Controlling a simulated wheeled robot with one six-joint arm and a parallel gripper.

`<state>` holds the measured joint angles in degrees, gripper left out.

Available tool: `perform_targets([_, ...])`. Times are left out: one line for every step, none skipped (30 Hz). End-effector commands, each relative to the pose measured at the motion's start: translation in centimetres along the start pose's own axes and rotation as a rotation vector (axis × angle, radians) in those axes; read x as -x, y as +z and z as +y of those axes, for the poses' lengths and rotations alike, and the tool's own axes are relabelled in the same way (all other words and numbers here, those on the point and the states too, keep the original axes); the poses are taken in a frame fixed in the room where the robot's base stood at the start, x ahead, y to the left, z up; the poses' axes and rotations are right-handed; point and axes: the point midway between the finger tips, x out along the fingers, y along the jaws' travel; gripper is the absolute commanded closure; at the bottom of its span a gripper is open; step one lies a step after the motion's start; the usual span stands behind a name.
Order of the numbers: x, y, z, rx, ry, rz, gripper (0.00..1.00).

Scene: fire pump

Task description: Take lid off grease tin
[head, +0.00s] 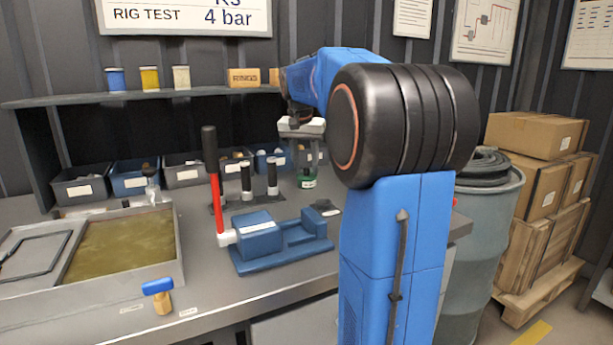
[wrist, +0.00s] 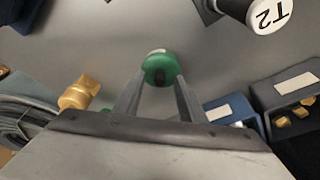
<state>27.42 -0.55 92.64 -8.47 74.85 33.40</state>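The grease tin (head: 307,178) looks like a small green tin with a white label, standing on the bench at the back, below my gripper (head: 305,155). In the wrist view a round green top (wrist: 160,66) with a dark spot shows between the tips of my gripper (wrist: 160,80). I take it for the tin's lid. The two grey fingers are apart, one on each side of the green top, pointing down at it. No firm contact shows. The seam between lid and tin cannot be made out.
Storage bins (head: 187,170) stand along the wall behind. Left of the tin are dark-handled tools in a rack (head: 246,182) and a blue pump (head: 277,240) with a tall red lever.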

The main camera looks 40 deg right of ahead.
Motion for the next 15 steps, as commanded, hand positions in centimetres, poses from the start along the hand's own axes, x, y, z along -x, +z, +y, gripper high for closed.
perform_targets([-0.08, 0.01, 0.01, 0.0, 0.0, 0.0, 0.63])
perform_targets([-0.09, 0.01, 0.0, 0.0, 0.0, 0.0, 0.63])
perform_targets([-0.08, 0.0, 0.0, 0.0, 0.0, 0.0, 0.63])
perform_targets([-0.07, 0.0, 0.0, 0.0, 0.0, 0.0, 0.63])
perform_targets([-0.07, 0.0, 0.0, 0.0, 0.0, 0.0, 0.63])
perform_targets([-0.06, 0.0, 0.0, 0.0, 0.0, 0.0, 0.63])
perform_targets([-0.06, 0.0, 0.0, 0.0, 0.0, 0.0, 0.7])
perform_targets([-0.05, 0.0, 0.0, 0.0, 0.0, 0.0, 0.77])
perform_targets([-0.05, 0.0, 0.0, 0.0, 0.0, 0.0, 0.87])
perform_targets([-0.05, 0.0, 0.0, 0.0, 0.0, 0.0, 0.94])
perform_targets([-0.04, 0.0, -0.01, 0.0, 0.0, 0.0, 1.0])
perform_targets([-0.04, 0.0, -0.01, 0.0, 0.0, 0.0, 1.0])
perform_targets([-0.04, 0.0, -0.01, 0.0, 0.0, 0.0, 1.0])
perform_targets([-0.03, 0.0, -0.01, 0.0, 0.0, 0.0, 1.0])
perform_targets([-0.03, 0.0, -0.01, 0.0, 0.0, 0.0, 1.0])
